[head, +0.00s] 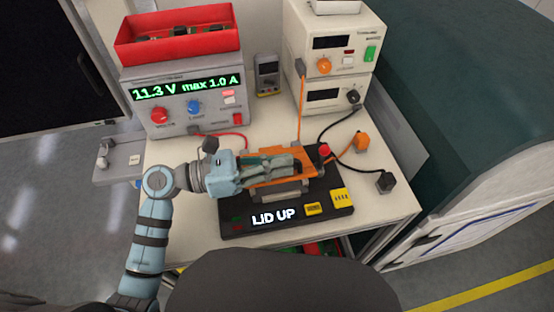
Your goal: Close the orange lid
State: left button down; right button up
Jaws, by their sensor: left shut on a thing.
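The orange lid (309,166) is on the black tester box (236,228) in the middle of the bench, and the box's display reads "LID UP". My left gripper (292,164) comes in from the left and lies over the lid, with its fingers shut on it. The fingers cover much of the lid, so its exact tilt is hard to tell. My right gripper is not in view.
A grey power supply (180,117) reading "11.3 V max 1.0 A" stands at the back left, with a red bin (215,49) on top. Stacked cream instruments (345,65) stand at the back right. Cables and plugs (361,140) lie to the right of the tester.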

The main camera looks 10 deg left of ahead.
pick_arm(q)
jog(key=shift+s+f, duration=0.1)
dwell(0.3)
jog(key=c, duration=1.8)
grip_release()
jog(key=shift+c, duration=0.2)
jog(key=shift+o, duration=0.7)
jog(key=shift+w+a, duration=0.1)
jog(key=shift+w, duration=0.1)
jog(key=shift+s, duration=0.35)
jog(key=shift+w, duration=0.1)
